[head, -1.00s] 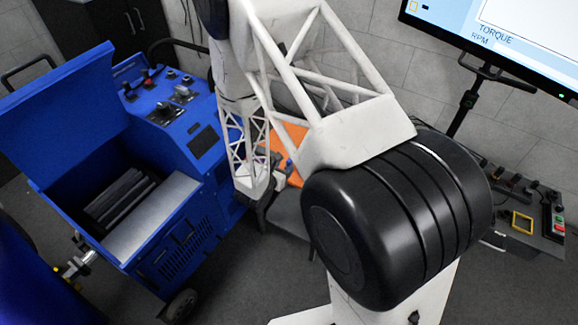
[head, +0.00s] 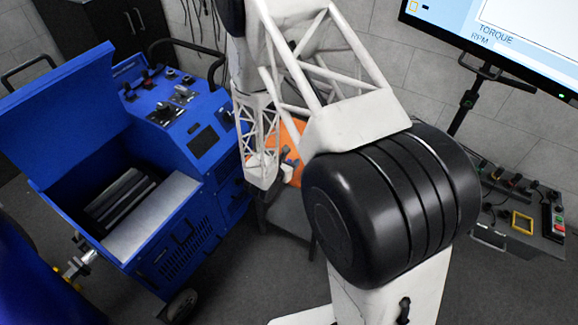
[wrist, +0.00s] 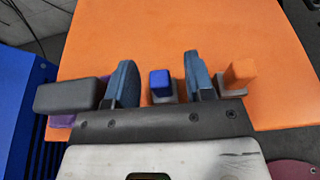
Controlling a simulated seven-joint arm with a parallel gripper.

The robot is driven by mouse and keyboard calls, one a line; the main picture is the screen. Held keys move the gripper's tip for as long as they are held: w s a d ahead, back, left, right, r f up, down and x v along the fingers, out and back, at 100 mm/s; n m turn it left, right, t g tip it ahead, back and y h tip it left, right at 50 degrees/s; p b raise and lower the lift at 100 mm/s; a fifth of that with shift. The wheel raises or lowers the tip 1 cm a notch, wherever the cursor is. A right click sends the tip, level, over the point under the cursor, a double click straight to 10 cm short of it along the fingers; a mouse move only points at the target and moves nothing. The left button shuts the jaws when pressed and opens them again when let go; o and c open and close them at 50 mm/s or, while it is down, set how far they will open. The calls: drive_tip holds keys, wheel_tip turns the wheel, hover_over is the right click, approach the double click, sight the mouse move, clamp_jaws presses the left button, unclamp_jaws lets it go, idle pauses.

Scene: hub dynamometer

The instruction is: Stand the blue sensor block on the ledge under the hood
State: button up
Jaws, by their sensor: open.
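The blue sensor block (wrist: 160,82) is on the orange surface in the wrist view, with a dark grey piece around its lower part. My gripper (wrist: 160,78) is open, with one blue-grey finger on each side of the block and visible gaps between. In the head view my arm covers most of the gripper area. The blue machine's raised lid, likely the hood (head: 85,115), stands open at the left. A silver-grey ledge (head: 150,215) lies below it, beside an open bay with dark slats.
In the wrist view an orange block (wrist: 240,72) stands just right of the right finger, and a grey block (wrist: 70,95) lies left of the left finger. The orange surface (head: 292,135) is partly behind my arm. A monitor (head: 500,40) stands at upper right.

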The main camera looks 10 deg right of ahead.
clamp_jaws()
drive_tip(key=shift+r, duration=0.15)
idle(0.4)
drive_tip(key=shift+r, duration=1.1)
drive_tip(key=s+r, duration=0.2)
drive_tip(key=s, duration=1.4)
drive_tip(key=shift+r, duration=0.25)
drive_tip(key=shift+a, duration=0.1)
